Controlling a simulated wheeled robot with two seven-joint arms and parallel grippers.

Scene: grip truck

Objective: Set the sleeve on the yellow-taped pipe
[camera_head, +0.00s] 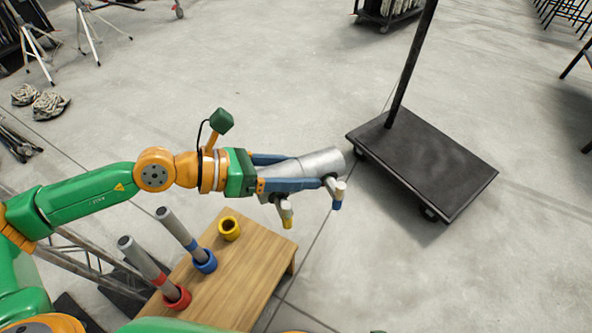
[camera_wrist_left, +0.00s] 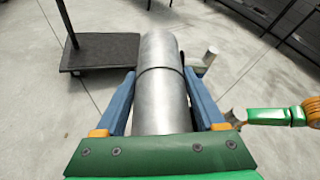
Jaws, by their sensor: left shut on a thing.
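My left gripper (camera_head: 325,172) is shut on a large silver cylinder, which looks like the sleeve (camera_head: 322,162). It lies lengthwise between the blue fingers, above the floor and right of the table; the left wrist view shows the sleeve (camera_wrist_left: 160,80) with a seam across it. On the table, a hollow yellow ring (camera_head: 229,228) stands; I see no pipe rising from it. Beside the lower finger are two short pale stubs, one yellow-ended (camera_head: 286,210) and one blue-ended (camera_head: 339,192); what they attach to is unclear. My right gripper is out of view.
The wooden table (camera_head: 240,278) also bears a red-taped pipe (camera_head: 142,262) in a red ring and a blue-taped pipe (camera_head: 178,226) in a blue ring, both leaning in the picture. A black wheeled cart (camera_head: 430,165) with a post stands right. Open floor lies between.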

